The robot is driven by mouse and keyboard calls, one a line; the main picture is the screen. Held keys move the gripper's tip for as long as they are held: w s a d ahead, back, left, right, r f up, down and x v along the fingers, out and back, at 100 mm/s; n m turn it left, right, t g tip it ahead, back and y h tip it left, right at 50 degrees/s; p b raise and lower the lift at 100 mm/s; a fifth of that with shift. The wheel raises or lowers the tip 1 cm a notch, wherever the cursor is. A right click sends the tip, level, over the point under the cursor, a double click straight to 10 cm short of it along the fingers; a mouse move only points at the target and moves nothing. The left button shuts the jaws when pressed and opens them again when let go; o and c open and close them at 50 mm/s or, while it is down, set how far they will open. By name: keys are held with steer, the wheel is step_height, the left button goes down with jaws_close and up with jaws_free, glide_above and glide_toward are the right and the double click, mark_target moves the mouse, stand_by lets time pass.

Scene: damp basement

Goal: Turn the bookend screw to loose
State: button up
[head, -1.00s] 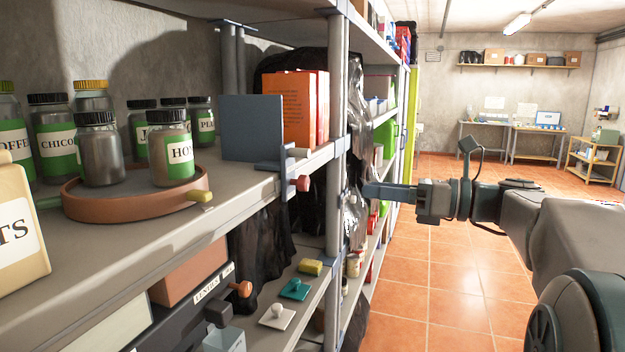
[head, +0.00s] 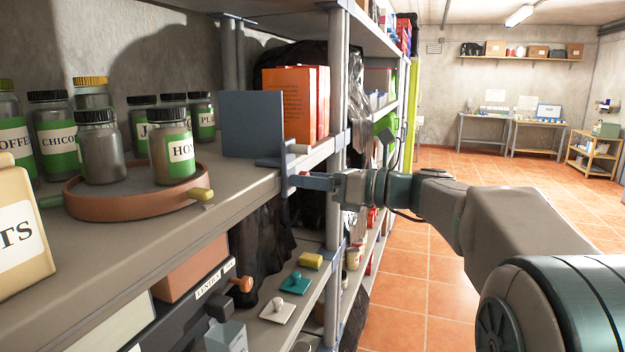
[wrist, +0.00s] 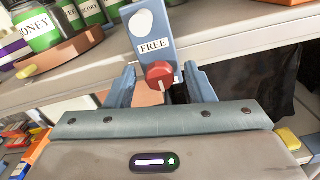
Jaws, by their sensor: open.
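The blue-grey bookend (head: 252,125) stands on the upper shelf against orange books, with its clamp bracket hanging over the shelf's front edge. In the wrist view the bracket (wrist: 152,35) carries a white disc and a label reading FREE. The red screw knob (wrist: 160,73) sits below the label, with a pale mark on its face. My gripper (wrist: 155,88) is open, with one finger on each side of the knob; whether they touch it I cannot tell. In the head view my gripper (head: 308,181) is at the bracket and hides the knob.
A round brown turntable (head: 135,205) with labelled jars stands left on the same shelf, its yellow handle (head: 201,194) near the edge. Orange books (head: 290,105) stand behind the bookend. A lower shelf holds a yellow sponge (head: 311,261) and a drawer with an orange knob. The aisle floor is clear.

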steer(key=c, duration=1)
steer(key=shift+n+b, duration=0.3)
steer(key=shift+n, duration=0.1)
steer(key=shift+f+n+b, duration=0.2)
steer(key=shift+n+b, duration=11.15)
steer(key=shift+n, duration=6.15)
